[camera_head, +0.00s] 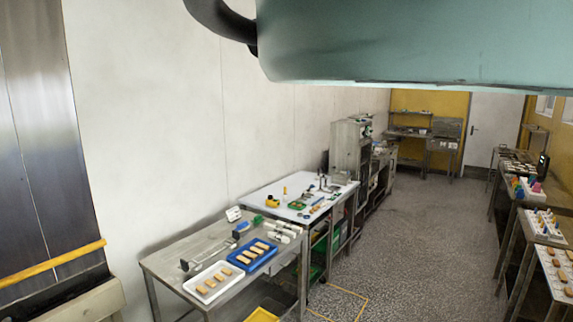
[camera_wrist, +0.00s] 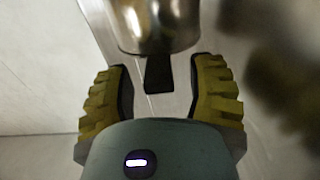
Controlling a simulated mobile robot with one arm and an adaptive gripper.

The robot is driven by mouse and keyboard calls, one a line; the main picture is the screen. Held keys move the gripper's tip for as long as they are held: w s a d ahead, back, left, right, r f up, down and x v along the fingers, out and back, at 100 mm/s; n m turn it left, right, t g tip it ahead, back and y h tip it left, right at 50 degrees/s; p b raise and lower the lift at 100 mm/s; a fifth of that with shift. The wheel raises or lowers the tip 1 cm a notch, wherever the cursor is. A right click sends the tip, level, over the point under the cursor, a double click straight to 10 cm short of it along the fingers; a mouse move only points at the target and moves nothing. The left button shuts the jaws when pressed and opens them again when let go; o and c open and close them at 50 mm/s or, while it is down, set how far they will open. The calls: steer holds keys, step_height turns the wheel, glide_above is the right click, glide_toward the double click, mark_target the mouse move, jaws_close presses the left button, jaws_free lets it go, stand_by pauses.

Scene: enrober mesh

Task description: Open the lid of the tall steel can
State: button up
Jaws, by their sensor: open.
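In the wrist view a shiny rounded steel body (camera_wrist: 158,25), which looks like the steel can, shows at the top edge, cut off by the frame. A dark tab or handle (camera_wrist: 158,75) sticks out from it toward me. My gripper (camera_wrist: 162,78) is open, with one ridged yellow finger on each side of the dark tab. I see a gap between the tab and each finger. How the tab joins the can or its lid cannot be told. In the head view I cannot make out the can or my fingers.
In the head view a steel table (camera_head: 165,258) holds a white tray (camera_head: 189,290) and a blue tray (camera_head: 238,267), each with several tan bars. A white-topped table (camera_head: 262,199) with small items stands behind. Tables line the right side. The speckled floor (camera_head: 425,240) between is clear.

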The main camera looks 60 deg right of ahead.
steer(key=shift+o, duration=0.3)
jaws_close()
stand_by(0.4)
